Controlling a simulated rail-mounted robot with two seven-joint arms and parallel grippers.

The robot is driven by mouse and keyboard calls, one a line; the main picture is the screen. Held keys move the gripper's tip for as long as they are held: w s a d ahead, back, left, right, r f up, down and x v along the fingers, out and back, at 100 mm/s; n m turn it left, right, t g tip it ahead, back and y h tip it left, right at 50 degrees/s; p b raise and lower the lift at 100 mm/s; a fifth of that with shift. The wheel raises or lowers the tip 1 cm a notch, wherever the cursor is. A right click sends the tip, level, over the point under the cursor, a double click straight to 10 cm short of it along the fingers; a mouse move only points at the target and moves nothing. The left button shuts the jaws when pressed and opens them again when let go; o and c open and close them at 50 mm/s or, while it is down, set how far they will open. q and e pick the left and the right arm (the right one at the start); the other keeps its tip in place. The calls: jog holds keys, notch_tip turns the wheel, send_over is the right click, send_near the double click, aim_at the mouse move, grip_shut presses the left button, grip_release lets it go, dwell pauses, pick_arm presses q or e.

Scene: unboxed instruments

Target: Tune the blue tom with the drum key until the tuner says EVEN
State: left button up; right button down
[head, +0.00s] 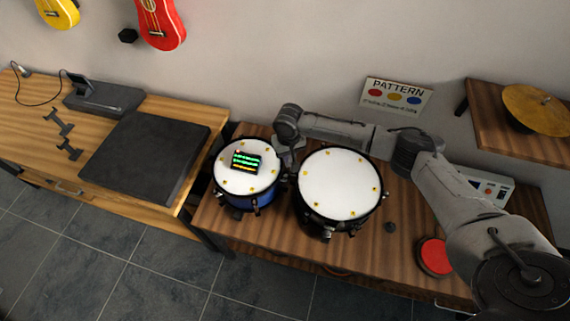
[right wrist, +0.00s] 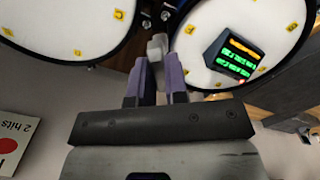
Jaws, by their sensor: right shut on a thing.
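The blue tom (head: 236,193) stands on the wooden table with a white head and several yellow-marked lugs around its rim. The dark tuner (head: 246,161) lies on that head. Its screen shows green bars and an orange one, also in the right wrist view (right wrist: 238,54); I cannot read the word EVEN. My right gripper (head: 288,157) is at the blue tom's right edge, beside the black drum. In the right wrist view its purple fingers (right wrist: 158,75) are shut on a small grey piece, apparently the drum key (right wrist: 157,46). Whether the key sits on a lug is hidden. My left gripper is out of view.
A larger black drum (head: 340,185) stands just right of the blue tom. A red pad (head: 435,256) and a small knob (head: 390,228) lie further right. A second table (head: 170,217) with a dark mat (head: 146,155) stands left. A cymbal (head: 538,109) sits back right.

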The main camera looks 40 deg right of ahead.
jog(key=shift+w+a+n, duration=0.25)
jog(key=shift+w+n, duration=0.05)
jog(key=shift+n, duration=0.8)
jog(key=shift+f+b, duration=0.25)
jog(key=shift+b, duration=0.05)
notch_tip(320, 180, down, 2)
jog(key=b, duration=0.3)
jog(key=shift+f, duration=0.15)
pick_arm(q)
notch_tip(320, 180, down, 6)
jog(key=b, duration=0.2)
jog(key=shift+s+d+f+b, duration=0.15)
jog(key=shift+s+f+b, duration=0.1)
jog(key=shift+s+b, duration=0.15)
pick_arm(e)
notch_tip(320, 180, down, 2)
jog(key=shift+f, duration=0.15)
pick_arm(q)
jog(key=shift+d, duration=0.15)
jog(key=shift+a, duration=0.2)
pick_arm(e)
jog(key=shift+f, duration=0.2)
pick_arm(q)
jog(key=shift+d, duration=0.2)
pick_arm(e)
jog(key=shift+f, duration=0.8)
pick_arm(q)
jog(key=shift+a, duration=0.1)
